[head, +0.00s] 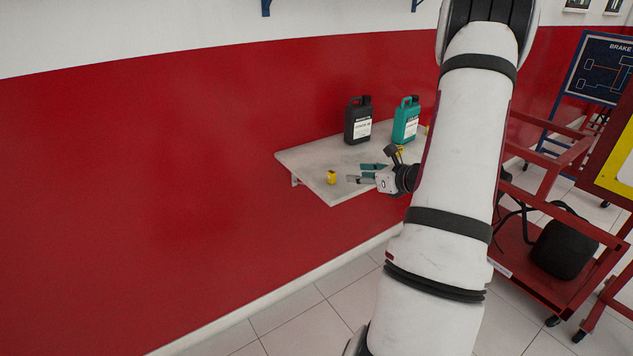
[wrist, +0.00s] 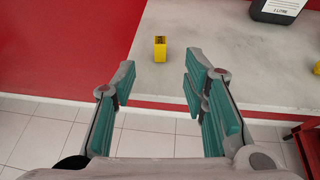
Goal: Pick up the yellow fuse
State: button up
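The yellow fuse (head: 331,177) is a small yellow block with a dark mark, standing near the left front edge of the wall shelf. It also shows in the wrist view (wrist: 160,50), upright on the shelf beyond my fingertips. My gripper (head: 362,173) is over the shelf, to the right of the fuse in the head view and apart from it. In the wrist view its teal-padded fingers (wrist: 160,82) are spread wide with nothing between them. The fuse appears between the two fingers, further out.
The pale shelf (head: 310,165) is fixed to a red wall. A black bottle (head: 358,122) and a teal bottle (head: 406,122) stand at its back. A red cart (head: 525,265) is at the right. The shelf around the fuse is clear.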

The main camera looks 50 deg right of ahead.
aim_at(334, 173)
jog(key=x, duration=0.7)
jog(key=shift+w, duration=0.15)
jog(key=shift+x, duration=3)
jog(key=shift+d+f, duration=0.1)
jog(key=shift+f, duration=0.05)
grip_shut()
